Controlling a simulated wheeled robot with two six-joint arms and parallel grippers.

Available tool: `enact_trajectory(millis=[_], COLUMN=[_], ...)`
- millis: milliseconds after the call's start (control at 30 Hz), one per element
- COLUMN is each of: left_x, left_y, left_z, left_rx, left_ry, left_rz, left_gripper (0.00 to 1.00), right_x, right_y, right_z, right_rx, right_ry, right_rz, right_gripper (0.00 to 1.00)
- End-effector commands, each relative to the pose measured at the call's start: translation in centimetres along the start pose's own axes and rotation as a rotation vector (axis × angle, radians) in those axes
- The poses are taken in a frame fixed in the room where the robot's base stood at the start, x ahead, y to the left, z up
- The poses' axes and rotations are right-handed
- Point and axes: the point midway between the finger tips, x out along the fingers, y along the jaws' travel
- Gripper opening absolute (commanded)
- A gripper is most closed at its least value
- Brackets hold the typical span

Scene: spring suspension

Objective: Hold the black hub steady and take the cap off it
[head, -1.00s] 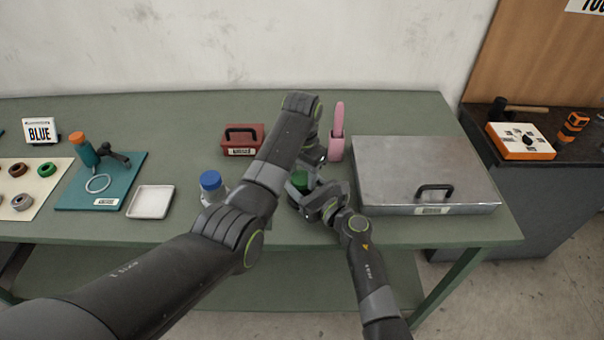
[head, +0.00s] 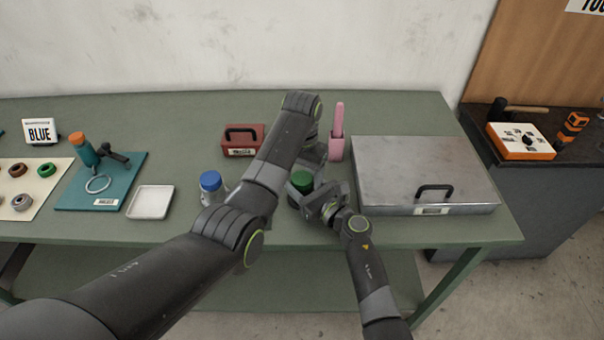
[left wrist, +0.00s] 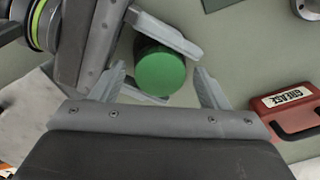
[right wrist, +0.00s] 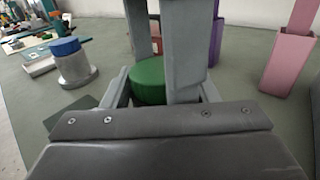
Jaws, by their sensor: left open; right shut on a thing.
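The green cap (head: 302,181) sits upright at the table's front middle. It shows as a green cylinder in the left wrist view (left wrist: 160,68) and partly behind a finger in the right wrist view (right wrist: 150,82). The black hub under it is almost wholly hidden by the fingers. My right gripper (head: 312,200) is shut low around the hub, just below the cap; its fingers flank the cap in the left wrist view. My left gripper (left wrist: 160,78) is open and points down, its fingers around the cap with visible gaps.
A blue-capped grey hub (head: 211,186) stands close to the left. A red grease box (head: 243,142) and a pink holder (head: 336,148) are behind. A metal case (head: 425,172) fills the right. A white tray (head: 150,202) and teal mat (head: 75,195) lie left.

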Motion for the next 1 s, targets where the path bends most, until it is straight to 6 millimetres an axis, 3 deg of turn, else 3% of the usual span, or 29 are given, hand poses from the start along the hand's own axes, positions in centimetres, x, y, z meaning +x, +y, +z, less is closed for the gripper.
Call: enact_trajectory(millis=[233, 467, 733, 867, 1000], left_x=[-3.3, -4.6, -7.2, -7.4, -5.8], left_y=[0.0, 0.0, -0.1, -0.1, 0.0], left_z=[-0.1, -0.1, -0.1, 0.0, 0.0], left_rx=[0.0, 0.013, 0.223, 0.283, 0.291], left_ry=[0.004, 0.003, 0.003, 0.001, -0.002], left_rz=[-0.001, -0.001, -0.001, 0.0, 0.001], left_gripper=[0.68, 0.65, 0.65, 0.65, 0.65], right_x=[0.0, 0.0, 0.0, 0.0, 0.0], right_y=[0.0, 0.0, 0.0, 0.0, 0.0], right_z=[0.0, 0.0, 0.0, 0.0, 0.0], right_rx=[0.001, 0.001, 0.001, 0.001, 0.001], right_ry=[0.0, 0.0, 0.0, 0.0, 0.0], right_rz=[0.0, 0.0, 0.0, 0.0, 0.0], right_gripper=[0.0, 0.0, 0.0, 0.0, 0.0])
